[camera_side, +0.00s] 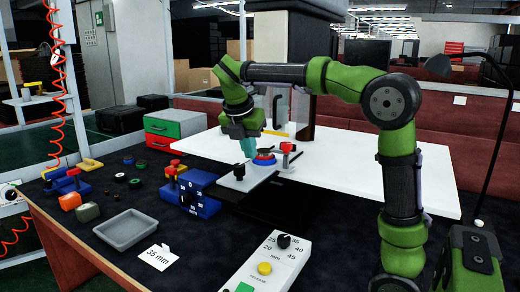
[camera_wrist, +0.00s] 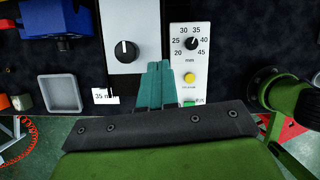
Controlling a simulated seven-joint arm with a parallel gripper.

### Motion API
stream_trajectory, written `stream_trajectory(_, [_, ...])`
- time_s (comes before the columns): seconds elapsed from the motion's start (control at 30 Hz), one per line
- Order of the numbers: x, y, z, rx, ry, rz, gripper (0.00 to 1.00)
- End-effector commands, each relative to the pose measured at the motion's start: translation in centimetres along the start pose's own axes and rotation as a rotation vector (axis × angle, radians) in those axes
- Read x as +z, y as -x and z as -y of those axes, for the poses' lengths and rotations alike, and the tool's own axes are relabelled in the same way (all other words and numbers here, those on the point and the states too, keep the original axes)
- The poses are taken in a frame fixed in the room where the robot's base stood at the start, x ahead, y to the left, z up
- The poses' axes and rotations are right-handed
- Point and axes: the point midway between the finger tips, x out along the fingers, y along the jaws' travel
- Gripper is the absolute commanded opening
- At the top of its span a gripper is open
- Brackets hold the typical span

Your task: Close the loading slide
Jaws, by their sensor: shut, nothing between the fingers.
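The loading slide looks to be the pale plate (camera_side: 262,181) with a black knob (camera_side: 239,172), sticking out from the front of the white table in the side view. In the wrist view the plate (camera_wrist: 113,20) and its knob (camera_wrist: 125,50) lie left of the fingers. A blue and red round part (camera_side: 264,161) sits at the plate's far end, beside a red-topped clamp (camera_side: 287,150). My gripper (camera_side: 249,157) is shut and empty, its teal fingers above the plate behind the knob; it also shows in the wrist view (camera_wrist: 157,66). I cannot tell whether the fingers touch anything.
A dial panel (camera_side: 262,262) with a yellow button stands at the front. A blue dial box (camera_side: 200,188), a grey tray (camera_side: 125,231) and a "35 mm" card (camera_side: 158,257) lie to the left. The white table (camera_side: 400,178) is mostly clear on the right.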

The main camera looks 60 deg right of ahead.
Motion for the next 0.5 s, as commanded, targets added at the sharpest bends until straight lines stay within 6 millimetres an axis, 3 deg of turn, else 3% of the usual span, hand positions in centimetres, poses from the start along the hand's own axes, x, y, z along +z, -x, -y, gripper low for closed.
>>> stream_trajectory(0.03, [-3.0,1.1,-1.9,0.008,0.035,0.002,0.0])
stream_trajectory(0.1, [-6.6,2.7,-3.4,0.009,0.03,0.002,0.0])
stream_trajectory(0.2, [-9.9,4.4,-4.2,-0.005,-0.041,-0.001,0.0])
stream_trajectory(0.33, [-9.7,4.3,-3.7,-0.028,-0.133,-0.007,0.0])
stream_trajectory(0.5, [-9.7,1.9,-3.5,-0.032,-0.133,-0.008,0.0])
